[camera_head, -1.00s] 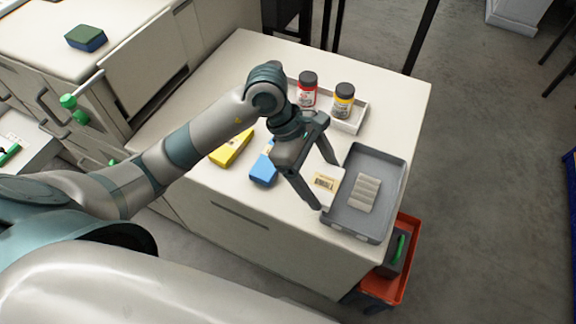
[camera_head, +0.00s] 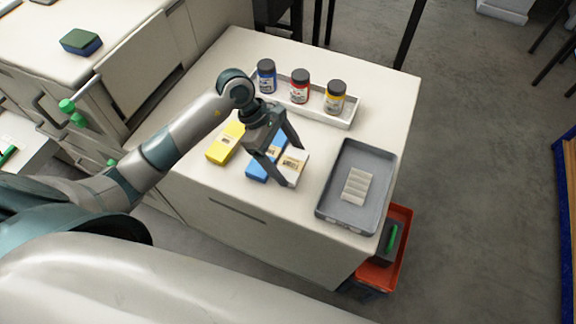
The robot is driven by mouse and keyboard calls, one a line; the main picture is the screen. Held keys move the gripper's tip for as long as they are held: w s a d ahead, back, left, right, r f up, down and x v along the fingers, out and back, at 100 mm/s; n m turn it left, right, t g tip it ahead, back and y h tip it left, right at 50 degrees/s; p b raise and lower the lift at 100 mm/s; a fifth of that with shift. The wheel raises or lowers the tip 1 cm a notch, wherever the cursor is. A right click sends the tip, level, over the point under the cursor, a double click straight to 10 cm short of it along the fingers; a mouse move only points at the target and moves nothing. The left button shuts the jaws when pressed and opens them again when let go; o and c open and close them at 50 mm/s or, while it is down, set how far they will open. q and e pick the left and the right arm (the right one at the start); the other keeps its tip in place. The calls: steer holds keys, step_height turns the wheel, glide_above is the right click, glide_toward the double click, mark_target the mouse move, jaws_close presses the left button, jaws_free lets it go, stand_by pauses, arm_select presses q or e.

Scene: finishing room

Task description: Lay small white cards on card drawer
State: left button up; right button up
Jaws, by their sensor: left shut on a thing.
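A small white pack of cards with a printed label (camera_head: 295,160) is between the fingers of my left gripper (camera_head: 291,168). The gripper is shut on it, and the fingers hide part of it. It is just right of a blue pack (camera_head: 259,169), close to the tabletop; I cannot tell whether it touches the top. A yellow pack (camera_head: 225,143) lies further left. No open drawer with cards is clearly seen; a closed drawer front with a dark slot (camera_head: 237,208) is below the top. My right gripper is not in view.
A grey tray (camera_head: 334,205) with a pale ribbed piece (camera_head: 356,186) in it lies to the right. A white tray (camera_head: 343,121) with blue, red and yellow jars is behind. A red bin (camera_head: 402,240) stands at the counter's right side. Bare tabletop lies between pack and grey tray.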

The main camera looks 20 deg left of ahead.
mark_target(283, 160)
arm_select(q)
steer(key=shift+f+p, duration=0.45)
steer(key=shift+f, duration=0.15)
step_height(283, 160, down, 2)
steer(key=shift+p, duration=0.45)
steer(key=shift+f, duration=0.35)
steer(key=shift+f, duration=0.1)
steer(key=shift+f, duration=0.1)
steer(key=o, duration=1.1)
steer(key=shift+r, duration=0.3)
